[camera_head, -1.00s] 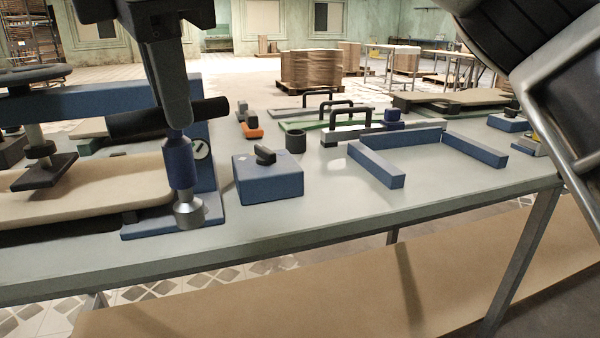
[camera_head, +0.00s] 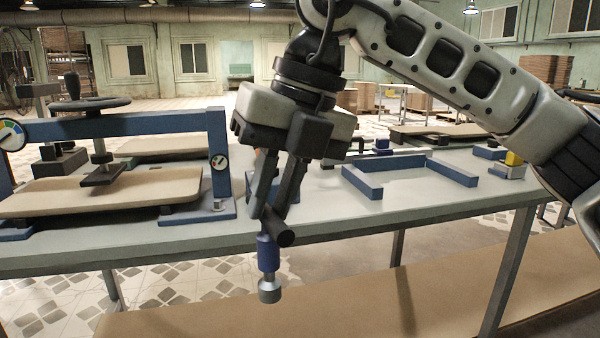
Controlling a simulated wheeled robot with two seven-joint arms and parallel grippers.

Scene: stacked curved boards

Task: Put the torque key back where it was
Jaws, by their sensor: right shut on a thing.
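The torque key (camera_head: 268,252) has a black crossbar handle, a blue shaft and a grey socket end. My right gripper (camera_head: 274,208) is shut on it near the handle. The key hangs socket down, in front of the table's front edge in the picture, with the lower shelf behind its tip. It appears clear of any surface. The gripper and its fingers hide most of a blue block on the table behind. My left gripper is not in view.
A blue press frame (camera_head: 150,124) with a handwheel (camera_head: 85,104) and dial gauge (camera_head: 219,162) stands at left over a curved board (camera_head: 100,190). A blue U-shaped fixture (camera_head: 362,182) lies right of my gripper. The table's (camera_head: 340,222) front strip is clear.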

